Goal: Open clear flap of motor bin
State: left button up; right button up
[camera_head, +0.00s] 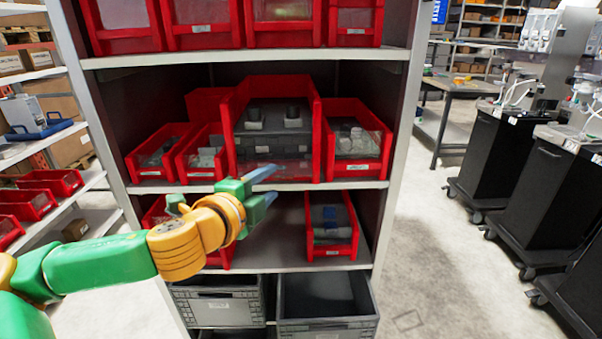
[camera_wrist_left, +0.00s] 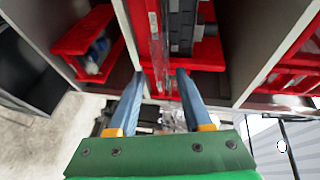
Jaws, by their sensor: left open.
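The large red bin (camera_head: 229,128) on the middle shelf holds dark grey motor-like parts (camera_head: 272,128). It looks like the motor bin. A clear flap (camera_head: 300,168) appears to cover its lower front. My left gripper (camera_head: 270,184) is in front of the bin's lower edge, with its blue fingers apart. In the left wrist view, the open left gripper (camera_wrist_left: 160,74) has a red bin front and a clear panel (camera_wrist_left: 157,35) just beyond and between its fingertips. I cannot tell whether the fingers touch them. My right gripper is not in view.
Smaller red bins flank the large one, including one at right (camera_head: 357,170). A shelf board (camera_head: 345,185) runs just below. Another red bin (camera_head: 331,248) stands on the lower shelf, with grey crates (camera_head: 327,325) beneath. Black carts (camera_head: 500,150) stand at right beyond open floor.

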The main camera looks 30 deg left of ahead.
aim_at(278, 173)
pick_arm(q)
jog(key=shift+w+a+r, duration=0.15)
jog(key=w+p, duration=0.1)
jog(key=w+a+p, duration=0.1)
jog(key=shift+w+a+f+p, duration=0.2)
jog(key=shift+a+p, duration=0.1)
jog(key=shift+p, duration=0.1)
jog(key=x, duration=0.2)
jog(key=p+x, duration=0.1)
jog(key=shift+w+d+f, duration=0.2)
jog(key=shift+w+d, duration=0.05)
jog(key=shift+w+a+f, duration=0.1)
jog(key=shift+w+f, duration=0.05)
jog(key=shift+c, duration=0.2)
jog(key=c, duration=0.7)
grip_shut()
jog(key=shift+f, duration=0.3)
